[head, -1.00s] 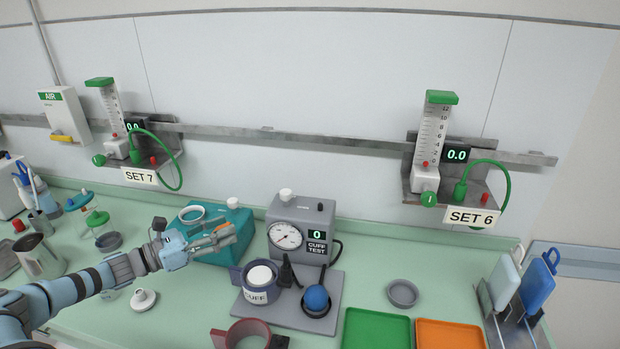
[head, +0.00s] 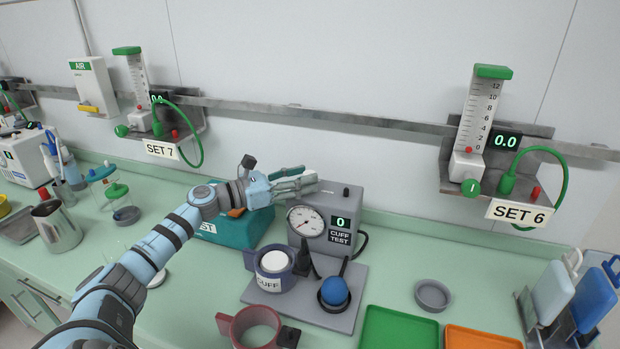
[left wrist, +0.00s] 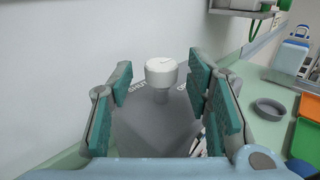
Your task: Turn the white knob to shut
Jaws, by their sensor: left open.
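The grey cuff test box (head: 330,248) stands on the counter with a dial and a display reading 0. In the left wrist view the white knob (left wrist: 161,70) stands on a short stem on top of this box. Printed lettering beside the knob on its left seems to read SHUT. My left gripper (head: 308,181) is open and empty over the left part of the box top, and it hides the knob in the head view. In the left wrist view the knob shows between the two spread fingers, apparently touching neither. My right gripper is not in view.
A teal box (head: 222,228) stands left of the test box, partly behind my left arm. A blue bulb (head: 335,291) and a cuff holder (head: 273,272) sit in front. A wall rail (head: 320,116) runs behind. A grey dish (head: 432,294) and a green tray (head: 400,332) lie to the right.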

